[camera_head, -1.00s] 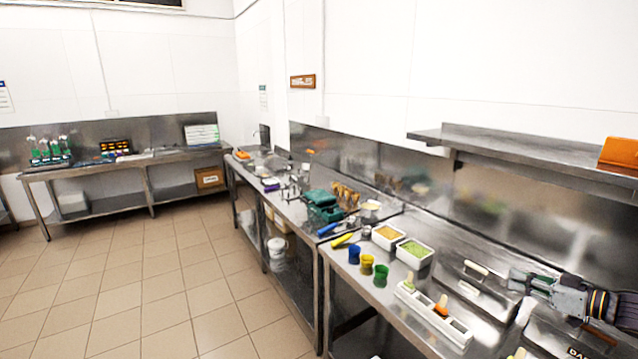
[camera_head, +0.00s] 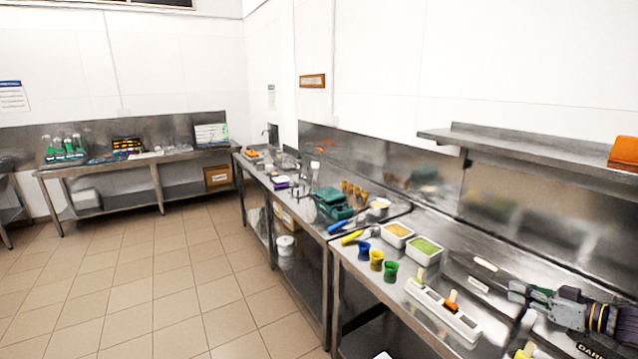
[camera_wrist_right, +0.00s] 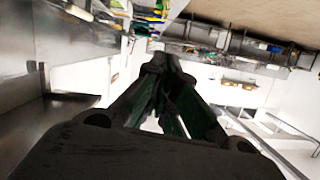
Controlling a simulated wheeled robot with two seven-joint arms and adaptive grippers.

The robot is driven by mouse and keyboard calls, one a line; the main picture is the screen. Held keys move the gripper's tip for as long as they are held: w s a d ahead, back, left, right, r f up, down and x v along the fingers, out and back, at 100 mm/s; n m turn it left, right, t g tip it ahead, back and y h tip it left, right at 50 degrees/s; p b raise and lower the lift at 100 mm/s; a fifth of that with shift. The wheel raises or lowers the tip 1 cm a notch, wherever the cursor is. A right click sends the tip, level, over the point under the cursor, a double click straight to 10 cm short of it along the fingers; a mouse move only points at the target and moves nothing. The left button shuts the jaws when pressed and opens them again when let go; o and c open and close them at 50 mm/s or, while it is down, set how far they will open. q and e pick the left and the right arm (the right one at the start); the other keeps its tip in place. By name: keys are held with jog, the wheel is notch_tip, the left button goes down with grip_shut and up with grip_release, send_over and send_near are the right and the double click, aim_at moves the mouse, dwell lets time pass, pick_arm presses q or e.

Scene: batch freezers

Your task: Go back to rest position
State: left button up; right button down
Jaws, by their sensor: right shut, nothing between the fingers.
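My right gripper (camera_head: 518,292) comes in from the right edge, above the steel counter near the back wall. It is shut and empty; in the right wrist view its fingers (camera_wrist_right: 160,68) meet at the tips. A lidded counter section with a pale handle (camera_head: 486,264) lies just left of the fingertips. My left gripper is not in view.
The steel counter (camera_head: 400,290) carries blue, yellow and green cups (camera_head: 376,260) and two white tubs (camera_head: 425,250) of yellow and green contents. A wall shelf (camera_head: 540,150) hangs above the right arm. Tiled floor (camera_head: 180,285) is clear at left.

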jog(key=s+a+f+g+h, duration=0.1)
jog(key=s+a+f+g, duration=0.15)
jog(key=a+f, duration=1)
jog(key=s+a+f+g+h, duration=0.1)
jog(key=s+a+f, duration=0.3)
jog(key=a+f, duration=0.85)
jog(key=shift+s+a+r+g+h, duration=1.45)
jog(key=shift+s+a, duration=2.2)
jog(key=shift+a, duration=2.35)
jog(key=shift+s+d+r+m+g+h, duration=1.15)
jog(key=shift+s+d+r+g, duration=0.45)
jog(key=shift+s, duration=3.05)
notch_tip(320, 180, down, 35)
jog(key=s+g+b, duration=0.1)
jog(key=s+b, duration=0.1)
jog(key=s, duration=0.1)
jog(key=s+d+f, duration=0.2)
jog(key=s+f, duration=0.8)
jog(key=s, duration=0.1)
jog(key=s+d+f+g+b, duration=0.1)
jog(key=s+f, duration=1)
jog(key=shift+d+f+b, duration=0.15)
jog(key=shift+d+b, duration=0.15)
jog(key=shift+d, duration=0.1)
